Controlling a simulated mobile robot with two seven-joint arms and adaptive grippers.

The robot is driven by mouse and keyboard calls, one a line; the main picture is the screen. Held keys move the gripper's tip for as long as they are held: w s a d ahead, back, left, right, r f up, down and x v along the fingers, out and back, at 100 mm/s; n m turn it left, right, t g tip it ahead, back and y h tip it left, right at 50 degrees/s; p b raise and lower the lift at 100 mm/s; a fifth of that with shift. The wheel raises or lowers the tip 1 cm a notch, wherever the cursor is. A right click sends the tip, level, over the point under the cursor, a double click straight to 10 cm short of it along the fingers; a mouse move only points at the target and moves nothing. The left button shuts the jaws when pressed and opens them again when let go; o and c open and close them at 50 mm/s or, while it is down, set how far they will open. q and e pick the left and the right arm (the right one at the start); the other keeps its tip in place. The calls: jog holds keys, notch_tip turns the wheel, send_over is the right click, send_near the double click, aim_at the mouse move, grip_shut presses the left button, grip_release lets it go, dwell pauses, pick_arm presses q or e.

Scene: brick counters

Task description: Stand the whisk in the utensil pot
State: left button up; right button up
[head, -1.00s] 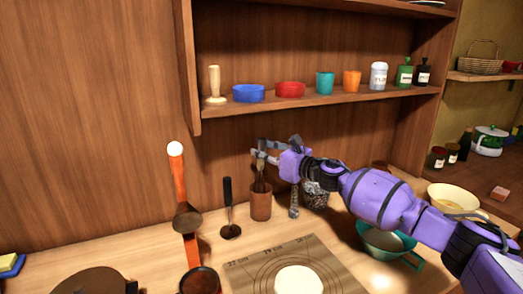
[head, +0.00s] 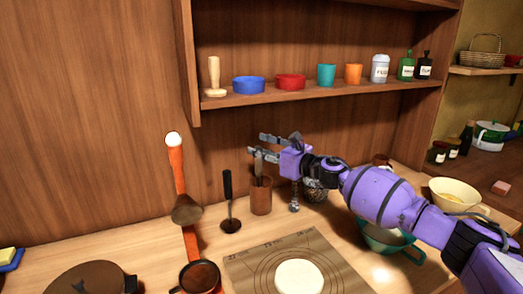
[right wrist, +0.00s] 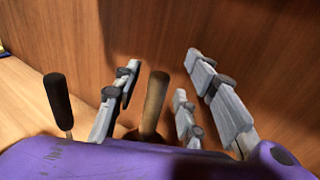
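The brown utensil pot (head: 261,201) stands upright on the counter near the back wall. A wooden handle (head: 259,163) stands up out of it, tilted slightly; its lower end is hidden in the pot, so I cannot see whisk wires. My right gripper (head: 257,144) is at the top of this handle with its fingers spread. In the right wrist view the handle (right wrist: 154,101) rises between the grey fingers, with gaps on both sides. My left gripper is not in view.
A black-handled tool (head: 228,200) stands just left of the pot. A speckled pestle-like piece (head: 294,197) and speckled vessel (head: 315,190) are to its right. A mat with dough (head: 299,277) lies in front. The shelf (head: 330,95) overhangs behind.

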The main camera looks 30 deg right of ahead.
jog(key=v, duration=1.2)
dwell(1.0)
